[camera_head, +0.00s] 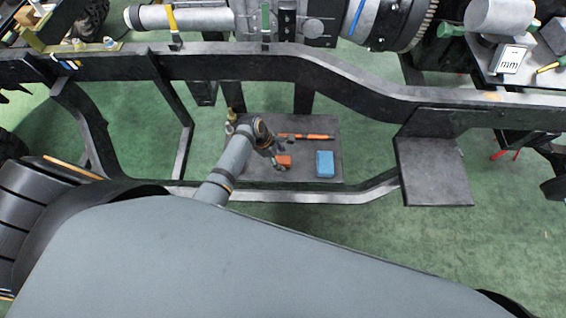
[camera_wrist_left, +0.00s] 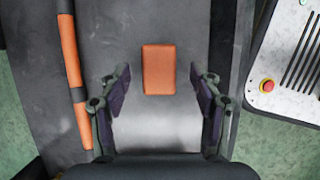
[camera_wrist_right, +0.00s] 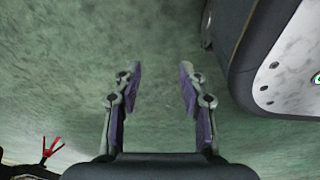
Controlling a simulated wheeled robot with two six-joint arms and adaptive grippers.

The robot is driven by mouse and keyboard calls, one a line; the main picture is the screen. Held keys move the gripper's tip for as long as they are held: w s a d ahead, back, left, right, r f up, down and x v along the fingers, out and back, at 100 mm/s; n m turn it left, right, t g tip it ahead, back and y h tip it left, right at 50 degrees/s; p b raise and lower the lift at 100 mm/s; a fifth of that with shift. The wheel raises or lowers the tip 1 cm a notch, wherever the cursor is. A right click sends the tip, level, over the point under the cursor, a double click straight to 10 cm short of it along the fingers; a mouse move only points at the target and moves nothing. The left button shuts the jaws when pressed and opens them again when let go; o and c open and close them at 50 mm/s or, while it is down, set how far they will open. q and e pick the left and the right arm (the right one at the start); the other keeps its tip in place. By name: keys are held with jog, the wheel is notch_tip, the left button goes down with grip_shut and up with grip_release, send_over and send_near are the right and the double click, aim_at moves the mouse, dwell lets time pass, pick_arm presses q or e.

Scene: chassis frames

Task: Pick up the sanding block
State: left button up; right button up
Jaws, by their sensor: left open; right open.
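A small orange block (camera_head: 285,161), which looks like the sanding block, lies on a dark grey board inside the black frame. In the left wrist view, the orange block (camera_wrist_left: 158,75) lies between and ahead of the fingers of my left gripper (camera_head: 280,149), with gaps on both sides. My left gripper is open and above the block, not touching it. The arm hides part of the board in the head view. My right gripper (camera_wrist_right: 160,70) is open and empty over green floor; I cannot make it out in the head view.
The grey board (camera_head: 305,173) also bears a blue block (camera_head: 325,164) to the right and an orange-and-black bar (camera_head: 306,136) behind. Black frame rails (camera_head: 230,68) surround the board. A grey plate (camera_head: 433,172) sits at the right. Green floor (camera_head: 510,210) is open at the right.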

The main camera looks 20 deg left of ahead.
pick_arm(q)
jog(key=x, duration=0.2)
jog(key=shift+w+d+f+b, duration=0.1)
jog(key=shift+f+b, duration=0.2)
jog(key=shift+f, duration=0.05)
jog(key=c, duration=1.3)
pick_arm(e)
jog(key=shift+w, duration=0.95)
jog(key=shift+r, duration=0.1)
